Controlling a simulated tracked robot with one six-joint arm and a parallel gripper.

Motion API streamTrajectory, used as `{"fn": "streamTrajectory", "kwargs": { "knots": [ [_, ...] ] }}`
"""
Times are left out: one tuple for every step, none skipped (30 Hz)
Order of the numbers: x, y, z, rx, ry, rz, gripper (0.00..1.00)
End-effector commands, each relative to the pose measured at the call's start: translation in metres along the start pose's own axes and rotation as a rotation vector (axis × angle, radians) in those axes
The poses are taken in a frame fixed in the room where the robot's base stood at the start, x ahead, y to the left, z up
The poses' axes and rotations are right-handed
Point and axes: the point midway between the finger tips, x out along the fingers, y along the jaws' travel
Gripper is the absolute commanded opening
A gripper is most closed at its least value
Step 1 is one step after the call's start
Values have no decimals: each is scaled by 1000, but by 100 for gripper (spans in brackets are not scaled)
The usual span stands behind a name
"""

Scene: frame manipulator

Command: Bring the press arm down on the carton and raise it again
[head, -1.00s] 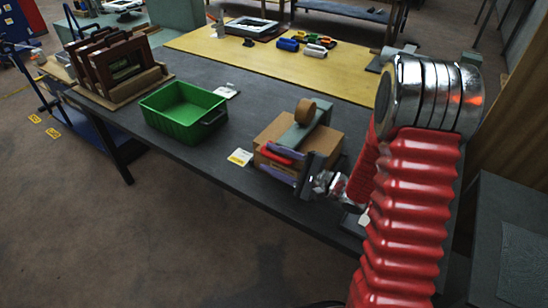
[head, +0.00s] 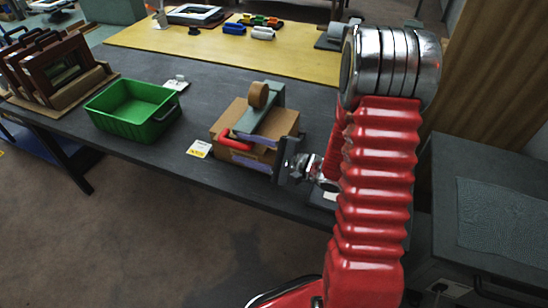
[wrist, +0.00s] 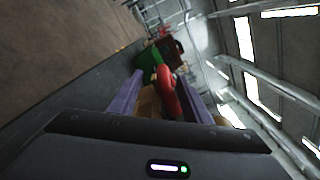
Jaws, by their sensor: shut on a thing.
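The press arm (head: 264,122) is a grey-green bar with a brown round piece (head: 259,95) at its far end and a red handle (head: 236,139) at its near end. It lies low over the top of the brown carton (head: 289,121); I cannot tell whether it touches the carton. My gripper (head: 236,146), with purple fingers, is at the front of the carton, shut on the red handle. In the wrist view the red handle (wrist: 172,97) shows between the two purple fingers, with a little brown carton behind it. The fingers partly hide the carton's front.
Wooden frames (head: 55,68) stand at the far left.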

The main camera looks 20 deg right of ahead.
Motion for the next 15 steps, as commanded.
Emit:
{"fn": "streamTrajectory", "kwargs": {
  "knots": [
    [-10, 3, -3, 8, 10, 3, 36],
    [-14, 3, -2, 8, 10, 3, 36],
    [-19, 3, -2, 9, 10, 2, 36],
    [-23, 3, -2, 9, 9, 3, 36],
    [-27, 3, -2, 9, 10, 2, 36],
    [-32, 3, -2, 8, 10, 2, 36],
    [-36, 3, -2, 8, 10, 3, 36],
    [-40, 3, -2, 8, 11, 2, 36],
    [-45, 3, -2, 8, 10, 3, 36],
    [-49, 3, -2, 8, 10, 3, 36],
    [-53, 3, -2, 7, 10, 2, 36],
    [-57, 3, -2, 7, 9, 3, 36],
    [-61, 3, -2, 7, 9, 2, 36],
    [-65, 2, -2, 6, 8, 1, 36],
    [-70, 2, -1, 6, 6, 1, 36]
  ]
}}
